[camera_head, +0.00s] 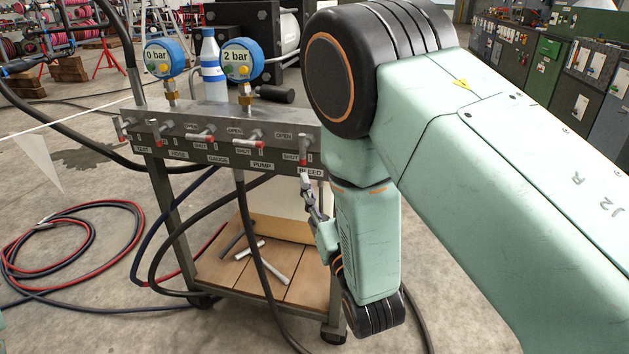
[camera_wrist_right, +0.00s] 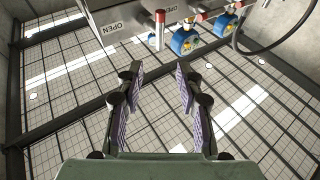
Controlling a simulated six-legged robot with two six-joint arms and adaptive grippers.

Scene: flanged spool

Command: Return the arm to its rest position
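My right arm (camera_head: 470,140) reaches in from the right and bends down in front of the cart's right end. My right gripper (camera_head: 308,188) points upward just below the BLEED label of the grey valve manifold (camera_head: 215,150), partly hidden by my wrist. In the right wrist view its two padded fingers (camera_wrist_right: 157,78) stand apart with nothing between them. The manifold (camera_wrist_right: 115,22) lies beyond the fingertips there, with a red-tipped valve handle (camera_wrist_right: 160,28) near them. I see no contact with it. My left gripper is not in view.
The manifold carries a 0 bar gauge (camera_head: 163,58) and a 2 bar gauge (camera_head: 241,60), with a blue-and-white bottle (camera_head: 212,68) behind. Black hoses (camera_head: 255,240) hang before the cart's wooden shelf (camera_head: 218,268). Red and black hoses (camera_head: 75,240) lie coiled on the floor at left.

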